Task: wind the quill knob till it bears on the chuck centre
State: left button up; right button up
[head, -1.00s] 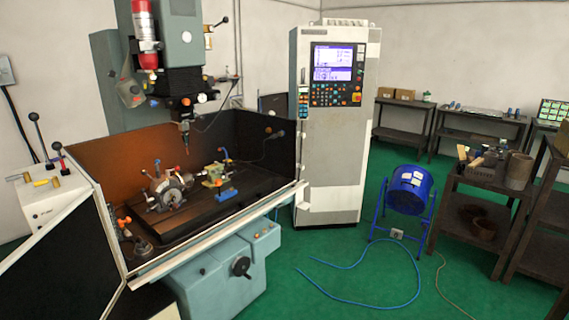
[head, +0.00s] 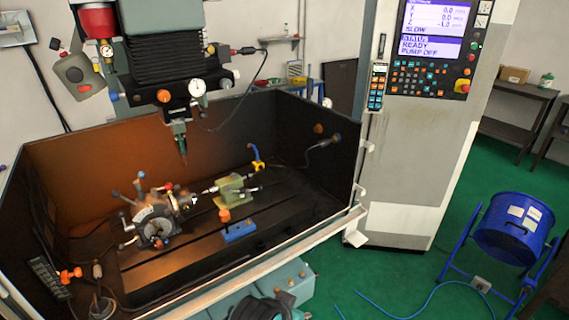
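The indexing chuck (head: 155,229) sits on the dark machine table (head: 185,272), with several ball-ended levers around it. A pale green tailstock block (head: 233,190) stands to its right. A thin bright quill (head: 208,190) points from the block toward the chuck; I cannot tell whether its tip touches the chuck centre. A small dark knob or handle (head: 256,188) is at the block's right end, and an orange knob (head: 224,216) is at its front. I cannot tell for certain which is the quill knob. Neither of my grippers shows.
The milling head's spindle tool (head: 182,150) hangs above the table. A blue block (head: 239,231) lies in front of the tailstock. The enclosure's front rail (head: 265,262) crosses before the table. A control cabinet (head: 400,150) and a blue fan (head: 514,228) stand to the right.

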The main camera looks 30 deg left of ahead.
aim_at(249, 176)
jog(key=i+l, duration=0.15)
jog(key=i, duration=0.8)
